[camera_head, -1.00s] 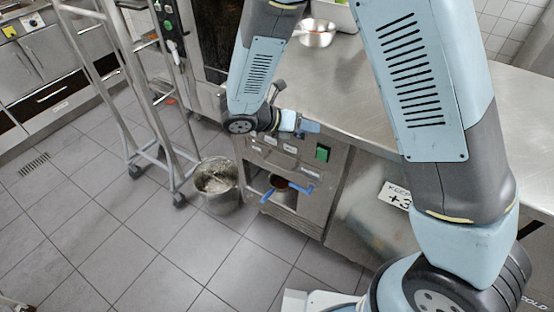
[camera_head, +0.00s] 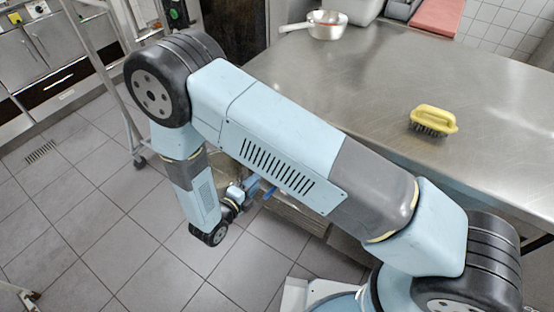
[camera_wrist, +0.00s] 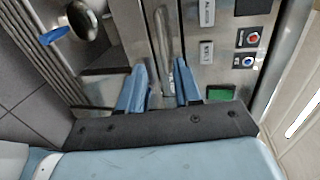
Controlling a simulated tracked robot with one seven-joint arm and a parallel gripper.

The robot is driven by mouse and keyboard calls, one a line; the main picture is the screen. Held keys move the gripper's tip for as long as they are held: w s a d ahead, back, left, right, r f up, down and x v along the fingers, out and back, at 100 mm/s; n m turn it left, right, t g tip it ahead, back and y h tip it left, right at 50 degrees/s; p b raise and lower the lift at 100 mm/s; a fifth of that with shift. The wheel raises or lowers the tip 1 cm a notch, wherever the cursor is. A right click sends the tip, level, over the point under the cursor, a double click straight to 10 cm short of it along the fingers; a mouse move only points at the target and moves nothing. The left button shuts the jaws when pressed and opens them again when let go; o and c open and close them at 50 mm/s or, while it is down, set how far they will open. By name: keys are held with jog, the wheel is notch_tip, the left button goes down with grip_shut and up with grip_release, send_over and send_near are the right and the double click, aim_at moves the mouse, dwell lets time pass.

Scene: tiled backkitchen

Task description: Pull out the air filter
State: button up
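My gripper (camera_wrist: 160,66) shows in the wrist view as two blue fingers standing apart, with a gap between them. A narrow upright metal strip (camera_wrist: 163,45) of the machine front appears between and beyond the fingers. I cannot tell whether they touch it. To its right is the control panel (camera_wrist: 221,55) with labels, two buttons and a green switch (camera_wrist: 220,93). I cannot make out the air filter for certain; the strip may be its edge or a slot.
A blue handle (camera_wrist: 55,36) and a round metal part (camera_wrist: 85,22) stick out of the machine, left of my fingers. The steel counter (camera_head: 375,95) above holds a yellow brush (camera_head: 433,121) and a pan (camera_head: 327,25). A rack (camera_head: 110,70) stands left; tiled floor (camera_head: 110,240) is open.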

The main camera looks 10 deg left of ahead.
jog(key=x, duration=1.4)
jog(key=shift+d, duration=0.25)
grip_shut()
